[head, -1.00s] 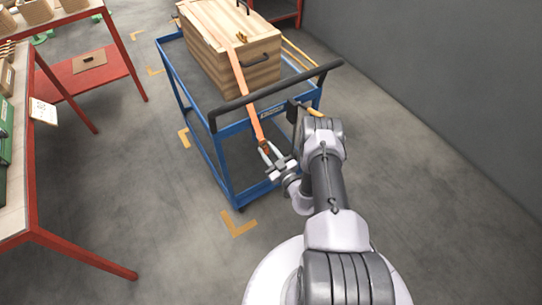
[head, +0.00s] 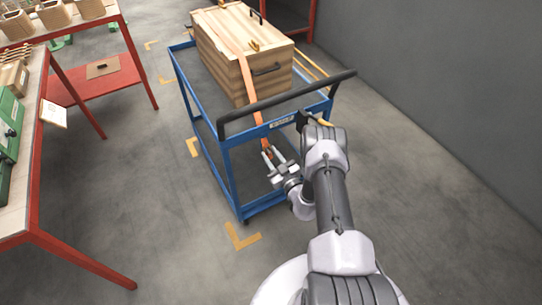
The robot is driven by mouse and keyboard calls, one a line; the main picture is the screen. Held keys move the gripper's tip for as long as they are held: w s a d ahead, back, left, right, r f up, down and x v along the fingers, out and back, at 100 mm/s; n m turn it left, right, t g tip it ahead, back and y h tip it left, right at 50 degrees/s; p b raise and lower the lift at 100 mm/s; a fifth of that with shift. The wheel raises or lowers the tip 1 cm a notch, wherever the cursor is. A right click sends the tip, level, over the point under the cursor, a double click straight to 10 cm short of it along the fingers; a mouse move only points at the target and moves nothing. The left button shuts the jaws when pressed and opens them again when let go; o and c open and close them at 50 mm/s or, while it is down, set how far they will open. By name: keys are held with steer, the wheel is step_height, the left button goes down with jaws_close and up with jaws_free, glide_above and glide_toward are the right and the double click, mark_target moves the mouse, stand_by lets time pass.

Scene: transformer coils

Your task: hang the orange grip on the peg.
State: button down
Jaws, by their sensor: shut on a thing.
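An orange strap (head: 242,60) runs over the wooden crate (head: 220,40) and down past the handle end of the blue cart (head: 232,170). The orange grip is at its lower end (head: 268,151), small and mostly hidden by the fingers. My gripper (head: 270,155) is shut on it, in front of the cart's near end and below the black handle bar (head: 300,92). I cannot make out the peg for certain; a small dark piece (head: 303,120) shows by the cart's right end, partly hidden by my arm.
A red-framed bench (head: 38,150) with green cases and boxes stands at the left. A grey wall (head: 450,90) closes the right side. Yellow floor marks (head: 240,237) lie around the cart. The floor between bench and cart is clear.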

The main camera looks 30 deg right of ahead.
steer(key=c, duration=1)
jaws_free()
